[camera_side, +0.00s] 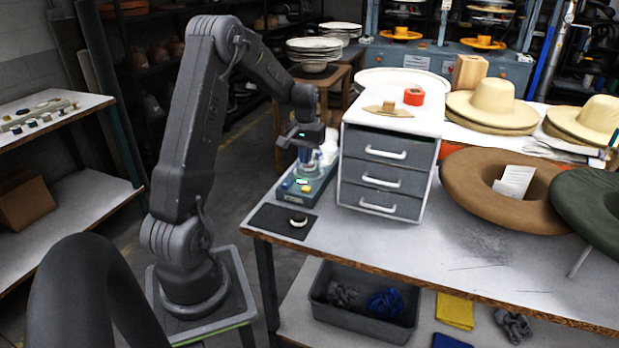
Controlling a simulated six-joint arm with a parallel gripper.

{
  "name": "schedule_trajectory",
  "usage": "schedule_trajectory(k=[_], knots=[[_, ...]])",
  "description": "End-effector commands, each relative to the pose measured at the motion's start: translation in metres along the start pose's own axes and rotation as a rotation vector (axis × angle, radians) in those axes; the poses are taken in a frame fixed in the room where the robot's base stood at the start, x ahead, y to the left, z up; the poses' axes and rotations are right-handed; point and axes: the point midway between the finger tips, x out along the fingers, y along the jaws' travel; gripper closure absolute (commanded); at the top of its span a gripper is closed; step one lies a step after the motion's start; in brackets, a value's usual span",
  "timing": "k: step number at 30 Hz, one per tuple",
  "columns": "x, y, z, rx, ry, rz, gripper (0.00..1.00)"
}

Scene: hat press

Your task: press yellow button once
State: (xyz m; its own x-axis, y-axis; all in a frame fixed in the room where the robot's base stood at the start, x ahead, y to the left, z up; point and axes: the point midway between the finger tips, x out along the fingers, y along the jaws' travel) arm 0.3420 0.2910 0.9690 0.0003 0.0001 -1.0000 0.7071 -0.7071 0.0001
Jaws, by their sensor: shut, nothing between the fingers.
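A small grey-blue control box (318,190) stands at the left end of the workbench, beside the drawer unit.
A white drawer unit (385,160) stands close to the right of the box. A dark mat (282,221) with a small pale item lies in front. Straw hats (495,105) and a brown hat (505,195) lie farther right. The bench's front middle is clear.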

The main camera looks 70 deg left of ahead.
Motion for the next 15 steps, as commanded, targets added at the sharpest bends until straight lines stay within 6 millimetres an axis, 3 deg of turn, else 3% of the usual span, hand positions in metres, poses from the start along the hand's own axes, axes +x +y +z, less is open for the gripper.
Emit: schedule_trajectory(k=[15], knots=[[-0.0078,0.0,0.0001,0.0,0.0,0.0,1.0]])
